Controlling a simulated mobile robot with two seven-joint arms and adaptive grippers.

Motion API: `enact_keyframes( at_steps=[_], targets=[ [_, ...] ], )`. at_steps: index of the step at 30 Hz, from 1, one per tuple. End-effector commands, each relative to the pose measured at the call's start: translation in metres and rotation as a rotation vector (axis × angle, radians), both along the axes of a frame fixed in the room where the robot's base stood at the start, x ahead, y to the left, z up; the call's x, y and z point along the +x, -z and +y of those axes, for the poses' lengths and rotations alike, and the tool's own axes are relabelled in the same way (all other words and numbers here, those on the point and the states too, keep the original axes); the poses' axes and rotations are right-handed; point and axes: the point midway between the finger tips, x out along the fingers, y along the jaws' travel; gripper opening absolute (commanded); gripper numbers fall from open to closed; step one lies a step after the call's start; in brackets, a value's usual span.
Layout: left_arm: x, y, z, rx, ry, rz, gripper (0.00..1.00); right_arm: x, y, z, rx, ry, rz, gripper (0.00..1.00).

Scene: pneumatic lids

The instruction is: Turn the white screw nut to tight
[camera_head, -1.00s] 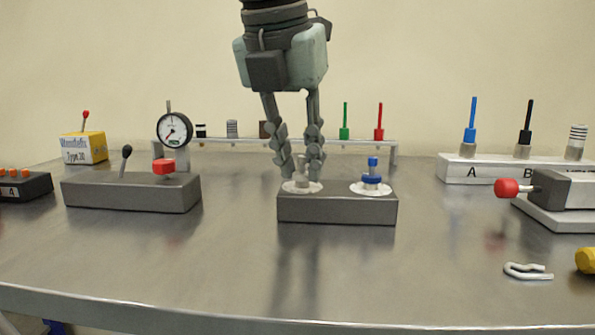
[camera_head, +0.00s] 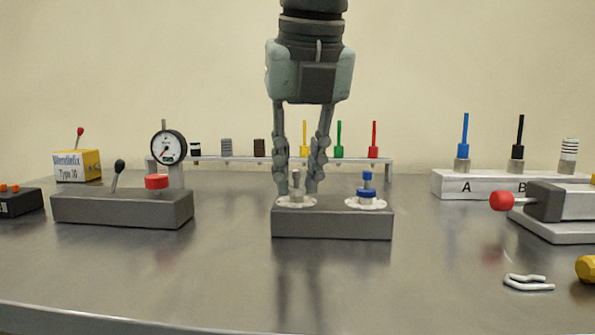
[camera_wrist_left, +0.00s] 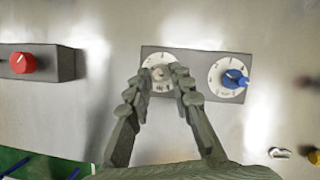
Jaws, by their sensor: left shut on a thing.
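The white screw nut (camera_head: 296,188) stands upright on a white dial plate at the left end of a dark grey block (camera_head: 332,224). My left gripper (camera_head: 297,186) points straight down from above, with a finger on each side of the nut, and is shut on it. In the left wrist view the fingers (camera_wrist_left: 160,78) close around the white nut (camera_wrist_left: 158,72) and partly cover its dial, so I cannot read its setting. A blue screw nut (camera_head: 366,191) sits on the block's right dial. My right gripper is not in view.
A grey block with a red knob (camera_head: 156,182) and a black-tipped lever stands to the left. A gauge (camera_head: 168,147) and a rack of coloured pins stand behind. A red-ended device (camera_head: 502,201) is on the right.

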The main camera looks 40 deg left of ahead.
Motion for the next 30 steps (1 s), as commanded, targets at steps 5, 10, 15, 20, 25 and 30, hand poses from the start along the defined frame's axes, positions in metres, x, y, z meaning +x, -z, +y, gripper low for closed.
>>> enact_keyframes(
  at_steps=[5, 10, 15, 20, 25, 30],
  targets=[
    [0.001, -0.001, 0.0, 0.0, -0.006, -0.005, 0.0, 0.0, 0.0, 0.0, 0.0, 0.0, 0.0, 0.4],
    [0.001, -0.001, 0.0, 0.0, -0.006, -0.005, 0.0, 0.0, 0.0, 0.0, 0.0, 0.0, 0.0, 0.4],
    [0.001, -0.001, 0.0, -0.001, -0.005, -0.004, 0.36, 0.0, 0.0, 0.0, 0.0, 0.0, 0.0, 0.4],
    [0.0, -0.001, 0.0, 0.0, -0.005, -0.003, 0.42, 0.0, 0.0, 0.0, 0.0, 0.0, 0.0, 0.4],
    [0.0, -0.001, 0.0, 0.0, -0.004, -0.002, 0.42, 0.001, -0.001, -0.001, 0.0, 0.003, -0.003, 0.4],
    [-0.003, -0.014, -0.004, 0.0, -0.003, -0.005, 0.42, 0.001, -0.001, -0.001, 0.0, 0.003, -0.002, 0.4]
  ],
)
